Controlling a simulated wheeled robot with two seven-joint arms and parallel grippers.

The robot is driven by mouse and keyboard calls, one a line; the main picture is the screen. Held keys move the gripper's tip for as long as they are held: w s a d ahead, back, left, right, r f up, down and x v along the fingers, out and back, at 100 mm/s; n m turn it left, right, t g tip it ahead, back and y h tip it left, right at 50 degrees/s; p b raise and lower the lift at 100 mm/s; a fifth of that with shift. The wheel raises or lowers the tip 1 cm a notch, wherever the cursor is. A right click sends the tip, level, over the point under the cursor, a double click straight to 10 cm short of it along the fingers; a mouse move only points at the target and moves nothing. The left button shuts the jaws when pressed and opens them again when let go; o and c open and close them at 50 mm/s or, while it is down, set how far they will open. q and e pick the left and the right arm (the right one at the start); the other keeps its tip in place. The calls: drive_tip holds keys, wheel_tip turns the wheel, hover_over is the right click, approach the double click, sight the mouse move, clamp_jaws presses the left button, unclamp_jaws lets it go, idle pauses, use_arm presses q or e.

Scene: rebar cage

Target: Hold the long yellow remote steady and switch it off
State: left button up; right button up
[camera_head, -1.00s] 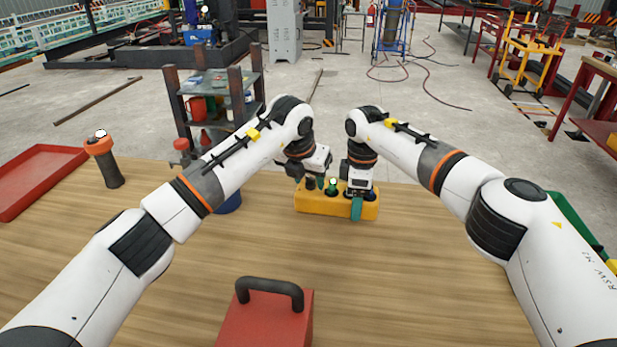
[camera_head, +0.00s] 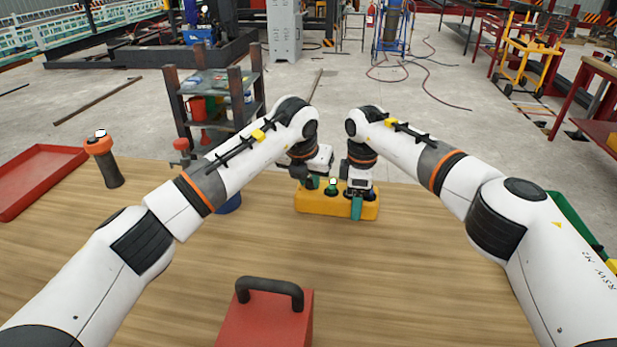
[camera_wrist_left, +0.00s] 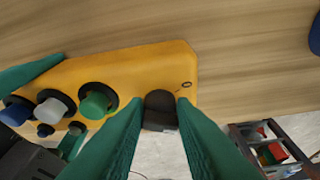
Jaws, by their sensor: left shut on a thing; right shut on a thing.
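The long yellow remote (camera_head: 322,203) lies on the wooden table in front of both arms. In the left wrist view its yellow body (camera_wrist_left: 140,65) carries green, grey and blue buttons and a black knob (camera_wrist_left: 160,103) at the right end, with a "0" mark beside it. My left gripper (camera_head: 312,182) is over that end. Its green fingers (camera_wrist_left: 160,115) are shut on the black knob from both sides. My right gripper (camera_head: 357,205) is shut across the remote's other end, one green finger on its near side. The green button (camera_head: 333,183) shows between the grippers.
A red box with a black handle (camera_head: 266,318) stands at the table's near edge. An orange-topped black device (camera_head: 105,160) and a red tray (camera_head: 40,180) are at the left. A blue round thing (camera_head: 230,203) is partly hidden behind my left arm. The table's middle is clear.

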use_arm(q)
drive_tip(key=shift+d+n+y, duration=0.15)
drive_tip(key=shift+n+y, duration=0.45)
drive_tip(key=shift+n, duration=0.95)
drive_tip(key=shift+d+n+y, duration=0.15)
drive_tip(key=shift+n+y, duration=0.45)
drive_tip(key=shift+n, duration=0.95)
drive_tip(key=o, duration=0.9)
drive_tip(key=shift+o, duration=0.2)
drive_tip(key=shift+r, duration=0.1)
drive_tip(key=v, duration=1.1)
drive_tip(key=shift+s+r, duration=0.25)
drive_tip(key=shift+r, duration=0.1)
drive_tip(key=shift+o, duration=0.2)
